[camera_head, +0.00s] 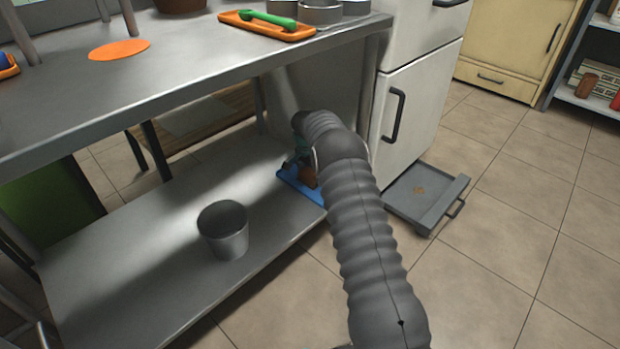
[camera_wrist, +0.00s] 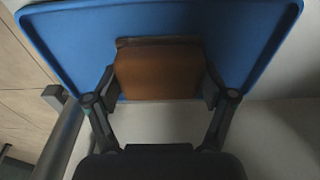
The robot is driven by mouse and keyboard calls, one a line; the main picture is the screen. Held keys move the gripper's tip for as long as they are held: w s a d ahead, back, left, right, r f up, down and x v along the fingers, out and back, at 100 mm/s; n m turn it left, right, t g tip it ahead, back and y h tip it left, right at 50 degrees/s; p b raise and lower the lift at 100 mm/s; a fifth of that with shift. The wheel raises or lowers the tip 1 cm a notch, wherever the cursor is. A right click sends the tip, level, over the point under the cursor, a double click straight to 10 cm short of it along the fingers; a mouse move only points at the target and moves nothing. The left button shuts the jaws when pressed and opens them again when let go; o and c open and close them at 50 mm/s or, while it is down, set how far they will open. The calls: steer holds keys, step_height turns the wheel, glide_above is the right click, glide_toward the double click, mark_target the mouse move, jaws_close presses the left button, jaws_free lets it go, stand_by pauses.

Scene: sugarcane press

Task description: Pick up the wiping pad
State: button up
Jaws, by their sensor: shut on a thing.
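The wiping pad (camera_wrist: 158,72) is a brown block with a darker edge along its far side in the wrist view. My gripper (camera_wrist: 160,82) is shut on it, one finger against each side. The pad is over a blue tray (camera_wrist: 75,38); I cannot tell whether it still touches the tray. In the head view, the blue tray (camera_head: 314,194) is on the lower shelf at its right end. A small part of the brown pad (camera_head: 308,177) shows there beside my arm, which hides most of the gripper.
A grey metal bucket (camera_head: 224,238) stands on the lower shelf (camera_head: 130,290). The steel worktop (camera_head: 180,62) is above my gripper. A white cabinet (camera_head: 425,105) stands to the right, with a grey tray (camera_head: 420,197) on the floor beside it.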

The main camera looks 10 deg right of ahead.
steer(key=shift+r+p, duration=0.65)
steer(key=shift+r, duration=4.35)
